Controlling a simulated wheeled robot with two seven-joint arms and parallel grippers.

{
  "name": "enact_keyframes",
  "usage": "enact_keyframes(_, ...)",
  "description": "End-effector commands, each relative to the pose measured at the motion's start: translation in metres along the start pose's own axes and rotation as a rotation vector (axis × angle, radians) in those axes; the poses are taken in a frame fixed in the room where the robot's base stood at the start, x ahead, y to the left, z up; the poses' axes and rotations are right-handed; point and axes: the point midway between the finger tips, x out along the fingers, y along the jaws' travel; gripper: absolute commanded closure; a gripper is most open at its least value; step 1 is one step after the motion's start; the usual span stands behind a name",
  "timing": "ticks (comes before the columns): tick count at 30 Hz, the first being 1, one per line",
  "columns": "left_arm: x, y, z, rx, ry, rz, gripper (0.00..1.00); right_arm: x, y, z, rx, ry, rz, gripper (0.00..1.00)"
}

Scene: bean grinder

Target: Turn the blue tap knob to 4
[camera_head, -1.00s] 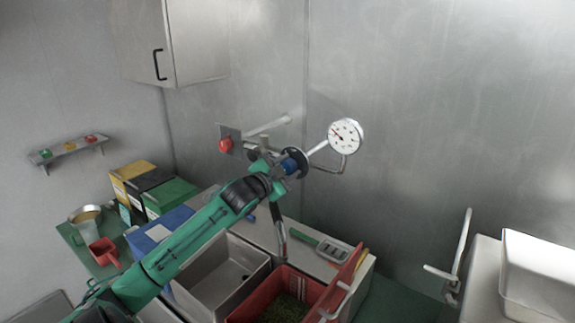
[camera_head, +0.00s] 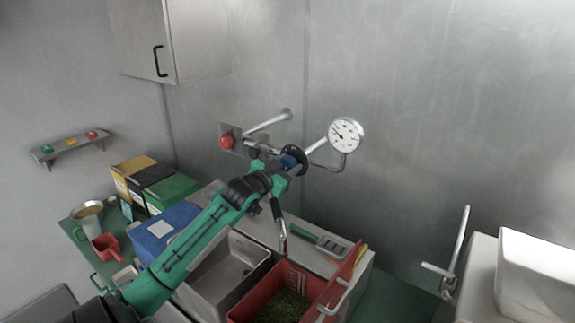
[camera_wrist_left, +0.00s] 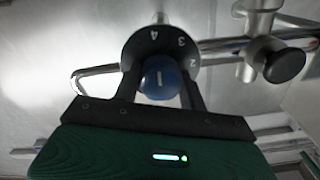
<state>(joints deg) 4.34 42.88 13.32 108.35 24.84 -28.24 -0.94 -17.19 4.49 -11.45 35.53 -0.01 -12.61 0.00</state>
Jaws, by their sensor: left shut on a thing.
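The blue tap knob (camera_head: 289,162) sits in front of a round black dial plate (camera_head: 301,158) on the wall pipework. My left gripper (camera_head: 283,168) is at the knob, with one finger on each side of it. In the left wrist view, my left gripper (camera_wrist_left: 161,80) is shut on the blue knob (camera_wrist_left: 160,86). The knob's white mark runs roughly up and down. The dial plate (camera_wrist_left: 135,50) shows 4 above the knob, then 3 and 2 towards the right; the rest of the dial is hidden. My right gripper is not in view.
A white gauge (camera_head: 346,134) is right of the knob. A red knob (camera_head: 226,140) and pipes are to its left. The wall at upper right is bare.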

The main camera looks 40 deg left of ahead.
Motion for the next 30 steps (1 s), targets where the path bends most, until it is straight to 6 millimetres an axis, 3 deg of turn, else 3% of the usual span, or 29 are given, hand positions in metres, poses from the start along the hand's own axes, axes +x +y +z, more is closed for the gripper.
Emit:
enact_keyframes(6, 0.000, 0.001, 0.001, 0.000, -0.002, 0.001, 0.81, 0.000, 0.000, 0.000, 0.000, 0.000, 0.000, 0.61)
enact_keyframes(7, 0.000, 0.001, 0.001, 0.000, -0.002, 0.001, 0.54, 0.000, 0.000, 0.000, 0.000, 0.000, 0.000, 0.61)
enact_keyframes(10, 0.000, 0.001, 0.001, 0.001, -0.002, 0.001, 0.36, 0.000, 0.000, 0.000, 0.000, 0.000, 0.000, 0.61)
enact_keyframes(22, -0.006, 0.001, 0.002, 0.002, -0.001, 0.000, 0.36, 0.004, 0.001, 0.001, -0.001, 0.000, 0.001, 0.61)
enact_keyframes(30, -0.044, 0.002, 0.006, 0.003, -0.003, 0.002, 0.36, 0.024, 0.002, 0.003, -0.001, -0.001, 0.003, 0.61)
